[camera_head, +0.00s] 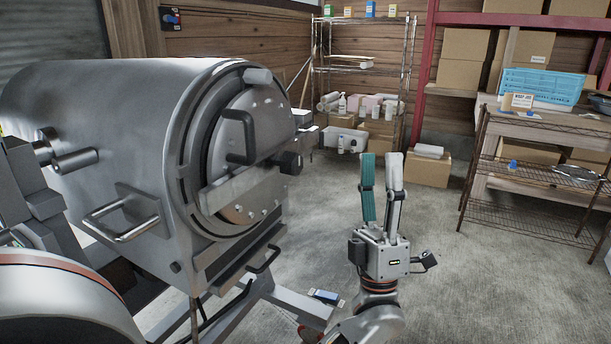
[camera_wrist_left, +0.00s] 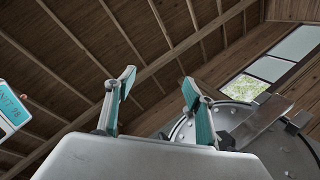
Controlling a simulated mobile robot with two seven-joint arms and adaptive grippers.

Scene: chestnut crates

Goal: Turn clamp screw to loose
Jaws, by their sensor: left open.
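A large grey metal drum (camera_head: 120,110) with a round door (camera_head: 245,125) stands at the left in the head view. A flat bar (camera_head: 240,188) crosses the door, and a dark knob (camera_head: 291,162), which looks like the clamp screw, sits at its right end. The bar (camera_wrist_left: 262,120) and dark knob (camera_wrist_left: 298,121) also show at the lower right of the left wrist view. My left gripper (camera_head: 381,162) points upward to the right of the knob, apart from it. Its fingers (camera_wrist_left: 158,92) are open and empty. My right gripper is not in view.
A U-shaped handle (camera_head: 130,222) sticks out from the drum's side, and another handle (camera_head: 263,260) sits below the door. A wire shelf (camera_head: 365,75) with boxes and bottles stands behind. A rack (camera_head: 530,165) is at the right.

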